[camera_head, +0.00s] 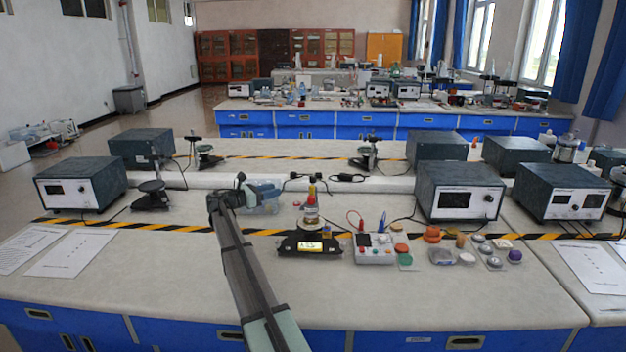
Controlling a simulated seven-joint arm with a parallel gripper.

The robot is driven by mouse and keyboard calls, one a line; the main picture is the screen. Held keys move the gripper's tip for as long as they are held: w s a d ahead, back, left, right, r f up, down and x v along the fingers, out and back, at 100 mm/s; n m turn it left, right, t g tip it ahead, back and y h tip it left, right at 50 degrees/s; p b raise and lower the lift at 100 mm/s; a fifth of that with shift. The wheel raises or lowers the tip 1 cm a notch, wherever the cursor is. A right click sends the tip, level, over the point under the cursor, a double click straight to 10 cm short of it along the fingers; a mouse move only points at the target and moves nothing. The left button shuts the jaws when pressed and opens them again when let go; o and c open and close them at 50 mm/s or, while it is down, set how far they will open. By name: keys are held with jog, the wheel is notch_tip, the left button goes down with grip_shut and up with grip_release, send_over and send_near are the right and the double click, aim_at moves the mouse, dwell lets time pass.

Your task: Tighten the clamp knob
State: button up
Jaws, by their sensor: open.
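My gripper (240,184) is at the far end of my grey arm, above the middle of the front bench. It is open and empty. A black-based instrument (310,243) with a lit yellow display stands to its right, apart from it. A metal and glass piece (311,218) sits on this instrument, topped by a narrow yellow and red upright part (312,192). I cannot tell which part is the clamp knob; it is too small to make out.
A clear box with blue contents (264,197) stands just right of my gripper. A control box with buttons (374,249) and several small coloured pieces lie further right. Metered boxes (80,184) (460,191) flank the bench.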

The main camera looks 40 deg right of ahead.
jog(key=g, duration=0.1)
send_near(313, 177)
jog(key=d, duration=0.3)
jog(key=s+d, duration=0.1)
jog(key=d, duration=0.6)
jog(key=shift+s+f, duration=0.3)
jog(key=shift+f, duration=0.05)
jog(key=shift+c, duration=0.3)
jog(key=shift+m, duration=0.3)
jog(key=c, duration=0.6)
